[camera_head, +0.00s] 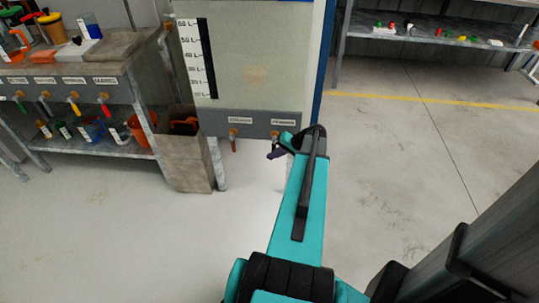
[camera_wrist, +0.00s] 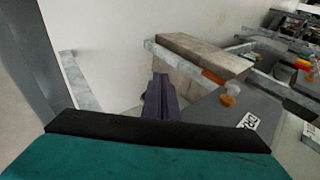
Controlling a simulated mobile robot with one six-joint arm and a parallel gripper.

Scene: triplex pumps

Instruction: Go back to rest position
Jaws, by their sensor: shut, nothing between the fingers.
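My arm reaches forward from the bottom of the head view toward the tank panel (camera_head: 250,123) with its labelled valves. My gripper (camera_head: 274,154) shows only as a small dark purple end just below the panel's right part. In the wrist view my gripper (camera_wrist: 160,95) points away from the camera, with its fingers together and empty. An orange valve handle (camera_wrist: 229,99) is to its right, apart from it. A tank (camera_head: 250,60) with a level scale rises above the panel. The arm hides part of the panel's right edge.
A metal workbench (camera_head: 75,68) with bottles and labelled valves stands at the left. A brown bin (camera_head: 185,160) stands between it and the tank. A shelf (camera_head: 440,35) with small coloured parts is at the back right. The floor (camera_head: 375,180) right of my arm is clear.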

